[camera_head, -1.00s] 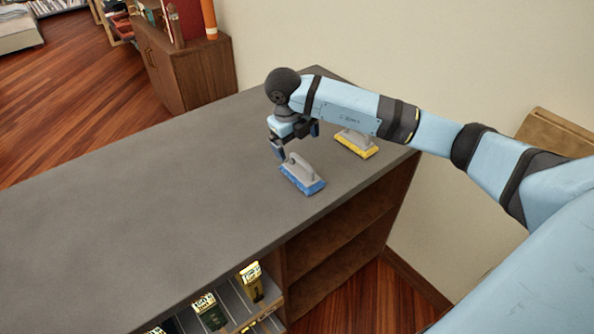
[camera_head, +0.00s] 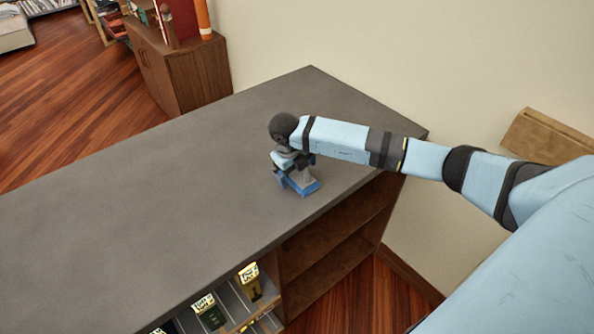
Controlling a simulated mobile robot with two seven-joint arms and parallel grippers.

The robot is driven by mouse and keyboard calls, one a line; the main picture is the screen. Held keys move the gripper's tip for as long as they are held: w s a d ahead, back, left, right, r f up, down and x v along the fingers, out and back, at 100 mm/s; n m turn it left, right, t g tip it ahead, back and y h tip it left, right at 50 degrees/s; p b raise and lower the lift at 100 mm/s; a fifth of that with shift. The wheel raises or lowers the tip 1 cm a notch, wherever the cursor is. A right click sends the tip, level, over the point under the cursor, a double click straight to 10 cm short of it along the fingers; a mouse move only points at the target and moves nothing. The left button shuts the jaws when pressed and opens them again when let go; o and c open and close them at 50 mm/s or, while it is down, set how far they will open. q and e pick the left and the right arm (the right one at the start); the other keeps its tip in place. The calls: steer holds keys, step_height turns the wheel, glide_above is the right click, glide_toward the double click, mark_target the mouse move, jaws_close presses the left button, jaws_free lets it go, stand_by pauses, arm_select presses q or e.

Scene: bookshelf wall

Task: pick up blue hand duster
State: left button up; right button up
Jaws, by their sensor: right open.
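The blue hand duster (camera_head: 304,187) lies on the grey shelf top (camera_head: 180,190), near its front edge. Its blue pad and part of its grey handle show. My right gripper (camera_head: 291,175) is open and down at the duster, with its fingers over the handle area. The gripper covers part of the handle, so I cannot tell whether the fingers touch it. My left gripper is not in view.
A wall (camera_head: 380,60) stands behind the shelf top. The shelf top to the left of the duster is bare. Open shelf compartments (camera_head: 335,245) and several boxed items (camera_head: 250,282) are below the front edge. A wooden cabinet (camera_head: 180,75) stands at the back left.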

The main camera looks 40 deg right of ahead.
steer(key=c, duration=1)
step_height(320, 180, up, 20)
steer(key=shift+b, duration=1.25)
